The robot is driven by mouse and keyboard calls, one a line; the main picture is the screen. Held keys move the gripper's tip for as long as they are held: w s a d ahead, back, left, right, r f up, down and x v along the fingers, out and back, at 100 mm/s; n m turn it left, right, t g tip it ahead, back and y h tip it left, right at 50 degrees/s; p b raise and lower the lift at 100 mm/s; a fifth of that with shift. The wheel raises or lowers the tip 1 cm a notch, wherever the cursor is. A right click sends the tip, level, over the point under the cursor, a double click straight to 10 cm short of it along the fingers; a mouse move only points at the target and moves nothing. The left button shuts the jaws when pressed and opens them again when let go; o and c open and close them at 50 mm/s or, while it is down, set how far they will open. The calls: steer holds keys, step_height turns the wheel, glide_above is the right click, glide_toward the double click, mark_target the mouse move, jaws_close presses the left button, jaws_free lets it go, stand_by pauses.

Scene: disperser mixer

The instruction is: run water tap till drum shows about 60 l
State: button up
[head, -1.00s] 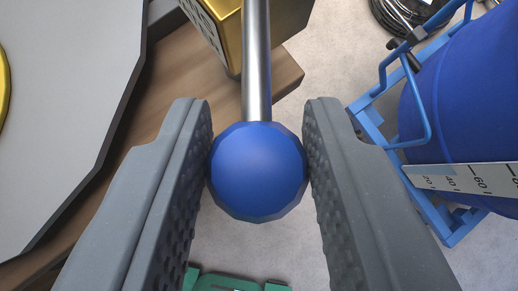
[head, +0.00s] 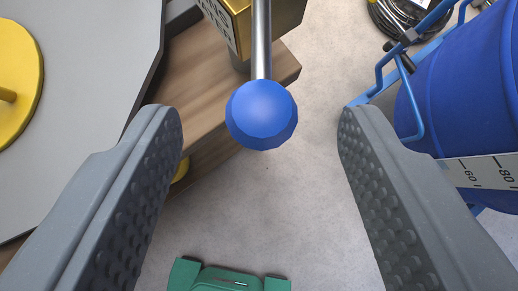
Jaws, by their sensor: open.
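A blue ball knob (head: 261,114) sits on the end of a steel lever (head: 261,45), which runs up to a gold box-shaped body (head: 270,18). My gripper (head: 256,125) is open, with one finger on each side of the knob and clear gaps to both. The blue drum (head: 455,95) stands at the right, partly cut off by the frame. Its white scale (head: 490,172) shows 60 and 80; the lower marks are hidden behind my right finger. The filled level cannot be read surely. No water stream is visible.
A grey panel with a yellow disc (head: 15,75) is at the left, beside a wooden edge (head: 205,105). A blue frame (head: 385,85) stands by the drum. Coiled black cable (head: 400,15) lies at the top right. A green object (head: 225,280) is at the bottom. The pale floor between is clear.

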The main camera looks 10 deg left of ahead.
steer(key=v, duration=0.9)
steer(key=shift+s+p, duration=0.2)
steer(key=shift+p, duration=0.15)
stand_by(6.8)
